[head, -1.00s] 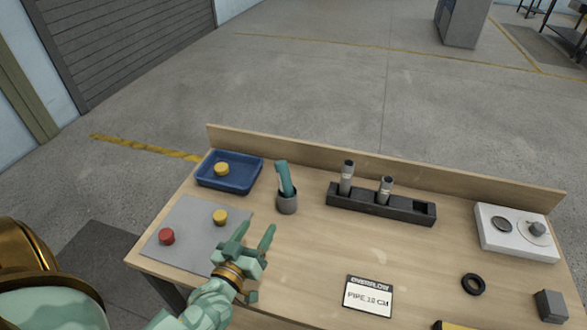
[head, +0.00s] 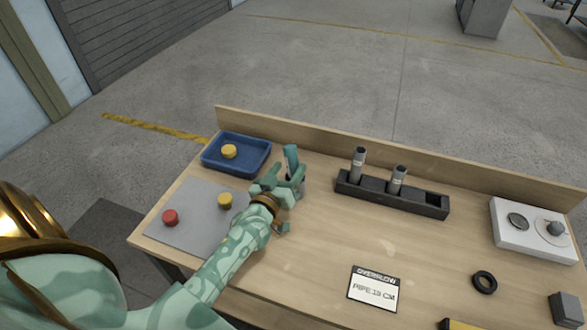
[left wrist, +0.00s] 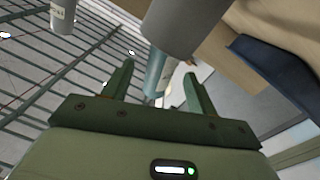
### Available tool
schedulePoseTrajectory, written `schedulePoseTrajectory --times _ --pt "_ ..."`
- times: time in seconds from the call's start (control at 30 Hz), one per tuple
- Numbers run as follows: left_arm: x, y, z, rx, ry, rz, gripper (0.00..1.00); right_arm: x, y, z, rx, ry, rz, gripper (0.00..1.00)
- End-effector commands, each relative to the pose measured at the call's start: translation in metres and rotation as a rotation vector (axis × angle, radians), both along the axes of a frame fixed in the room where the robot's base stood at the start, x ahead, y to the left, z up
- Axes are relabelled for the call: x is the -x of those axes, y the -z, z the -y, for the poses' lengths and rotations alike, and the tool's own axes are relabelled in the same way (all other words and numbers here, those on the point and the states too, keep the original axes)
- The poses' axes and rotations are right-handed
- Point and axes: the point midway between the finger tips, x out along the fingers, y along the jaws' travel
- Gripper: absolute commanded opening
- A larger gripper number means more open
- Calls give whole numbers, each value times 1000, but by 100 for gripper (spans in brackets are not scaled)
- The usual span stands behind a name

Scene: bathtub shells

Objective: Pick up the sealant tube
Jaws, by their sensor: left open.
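The sealant tube (head: 291,156) is most likely the teal tube standing upright in a small grey cup at the back left of the workbench. In the left wrist view the tube (left wrist: 155,72) shows between and beyond the fingers, beside the grey cup (left wrist: 184,24). My left gripper (head: 284,180) is open at the near side of the tube and hides most of the cup in the head view. In the left wrist view its fingers (left wrist: 158,74) stand apart with the tube between them in line of sight; contact cannot be told. My right gripper is out of view.
A blue tray (head: 210,166) with a yellow knob is left of the cup. A grey mat (head: 190,225) bears a red and a yellow knob. A dark rack (head: 395,198) with two grey tubes stands right. A sign (head: 372,289) lies in front; the bench middle is clear.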

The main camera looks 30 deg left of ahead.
Motion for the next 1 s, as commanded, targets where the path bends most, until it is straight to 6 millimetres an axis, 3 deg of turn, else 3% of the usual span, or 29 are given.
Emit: schedulePoseTrajectory --times 0.2,0.43,0.47,0.63,1.0 --pt "-29 2 -5 -1 0 -1 58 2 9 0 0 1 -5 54" --pt "-30 1 -5 -2 0 -1 58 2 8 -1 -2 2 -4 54" --pt "-30 1 -5 -2 0 -1 52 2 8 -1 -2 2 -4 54" --pt "-30 1 -5 -1 0 -1 6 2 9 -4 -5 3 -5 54" --pt "-31 -3 -6 -1 0 1 6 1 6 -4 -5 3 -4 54"
